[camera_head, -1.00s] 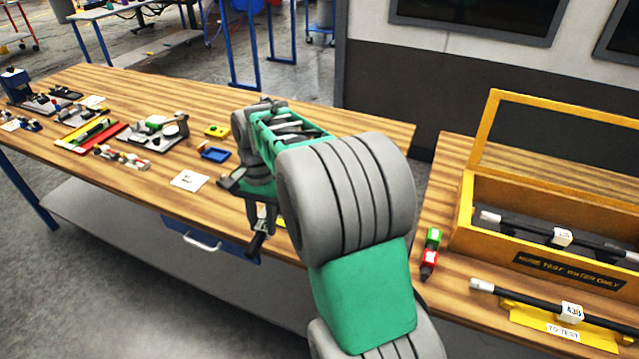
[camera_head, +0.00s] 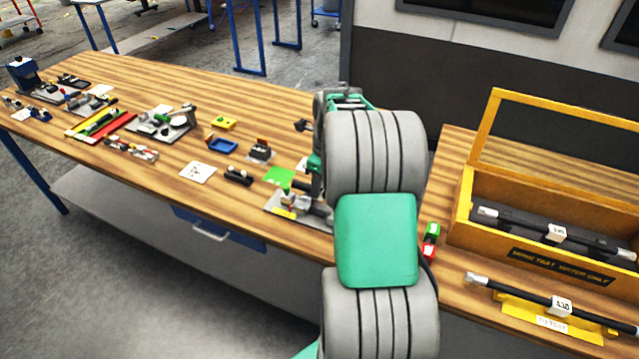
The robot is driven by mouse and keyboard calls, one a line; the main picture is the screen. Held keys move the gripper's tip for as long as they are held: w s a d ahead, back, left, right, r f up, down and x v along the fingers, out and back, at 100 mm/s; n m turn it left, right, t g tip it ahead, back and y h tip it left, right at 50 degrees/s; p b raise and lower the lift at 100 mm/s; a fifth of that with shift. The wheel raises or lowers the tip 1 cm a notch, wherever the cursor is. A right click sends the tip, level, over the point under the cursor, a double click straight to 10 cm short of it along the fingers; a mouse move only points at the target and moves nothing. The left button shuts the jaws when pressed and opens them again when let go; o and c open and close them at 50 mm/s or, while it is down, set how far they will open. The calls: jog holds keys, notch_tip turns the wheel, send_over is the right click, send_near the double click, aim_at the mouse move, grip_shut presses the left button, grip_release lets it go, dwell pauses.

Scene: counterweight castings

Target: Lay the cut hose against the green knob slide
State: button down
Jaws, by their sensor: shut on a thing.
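My gripper (camera_head: 316,186) is mostly hidden behind my own arm, over the right end of the long wooden workbench. A short dark cylinder (camera_head: 301,186), apparently the cut hose, sticks out to its left; the grip itself is hidden. Just below is a grey plate fixture (camera_head: 296,206) with a yellow label, partly covered by my arm. Farther left, another grey fixture (camera_head: 165,122) carries a green part and a round pale dial; I cannot tell which one is the green knob slide.
A green card (camera_head: 278,176), a black block (camera_head: 260,150), a blue tray (camera_head: 222,145) and a dark short piece (camera_head: 238,177) lie left of my arm. A yellow-framed box (camera_head: 465,215) with hoses stands on the right bench, beside a red and green item (camera_head: 430,241).

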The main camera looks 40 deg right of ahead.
jog(key=shift+f+b, duration=1.35)
jog(key=shift+f, duration=1.45)
jog(key=shift+p, duration=0.6)
jog(key=shift+f+b, duration=0.3)
jog(key=shift+f, duration=0.35)
jog(key=shift+w+a, duration=0.15)
jog(key=shift+w, duration=0.05)
dwell(0.4)
jog(key=c, duration=1)
grip_release()
jog(key=shift+o, duration=0.2)
